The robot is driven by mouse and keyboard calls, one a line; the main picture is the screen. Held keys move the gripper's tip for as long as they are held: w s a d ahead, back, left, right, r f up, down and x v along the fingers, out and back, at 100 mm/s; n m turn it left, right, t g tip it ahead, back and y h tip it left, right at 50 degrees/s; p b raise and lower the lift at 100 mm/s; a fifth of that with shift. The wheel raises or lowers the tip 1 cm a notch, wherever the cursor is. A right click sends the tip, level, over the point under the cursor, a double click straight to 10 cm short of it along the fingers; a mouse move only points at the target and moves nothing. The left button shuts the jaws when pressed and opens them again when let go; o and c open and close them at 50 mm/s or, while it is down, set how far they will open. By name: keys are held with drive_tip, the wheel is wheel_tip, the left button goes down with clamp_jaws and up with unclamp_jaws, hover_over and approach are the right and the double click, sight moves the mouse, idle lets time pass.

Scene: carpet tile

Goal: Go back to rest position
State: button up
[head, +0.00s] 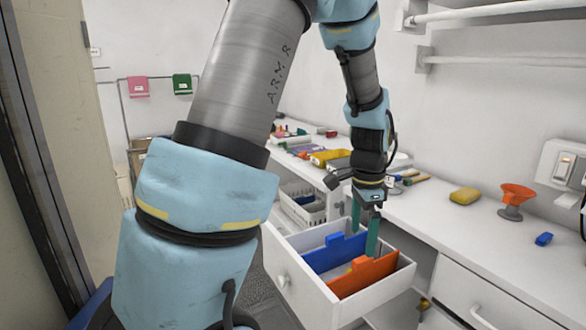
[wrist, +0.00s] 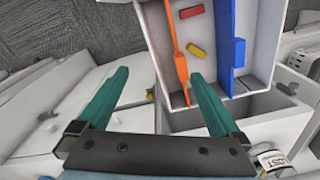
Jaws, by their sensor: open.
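My gripper (head: 364,243) reaches down over an open white drawer (head: 298,290), its two green fingers apart and nothing between them. In the head view the fingers overlap the drawer's blue divider (head: 328,256) and orange divider (head: 362,276); whether they touch anything is unclear. In the wrist view my gripper (wrist: 158,76) is open, with the drawer (wrist: 212,70) beyond it. The orange divider (wrist: 177,50) and blue divider (wrist: 223,40) stand in the drawer. A red piece (wrist: 192,12) and a yellow piece (wrist: 195,50) lie between them.
The white counter holds a yellow sponge (head: 464,196), an orange funnel-like item (head: 515,200) and a blue block (head: 543,239). A yellow tray (head: 330,157) and small items lie farther back. A white basket (head: 303,208) stands behind the drawer. Rails (head: 500,58) run along the wall.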

drive_tip(key=a+f+n+b, duration=0.1)
drive_tip(key=a+n, duration=0.1)
drive_tip(key=a, duration=0.2)
drive_tip(key=a+f+n+b, duration=0.1)
drive_tip(key=a+n+b, duration=0.1)
drive_tip(key=a+n, duration=0.1)
drive_tip(key=s+a+f+n+b, duration=0.1)
drive_tip(key=a+n, duration=0.2)
drive_tip(key=a, duration=0.3)
drive_tip(key=shift+f+t, duration=0.2)
drive_tip(key=shift+t, duration=0.1)
drive_tip(key=s+a+f+n+b, duration=0.2)
drive_tip(key=s+a+n+b, duration=0.1)
drive_tip(key=a+n, duration=0.4)
drive_tip(key=shift+s+a+f+t, duration=0.35)
drive_tip(key=shift+s+a, duration=0.45)
drive_tip(key=shift+a, duration=0.3)
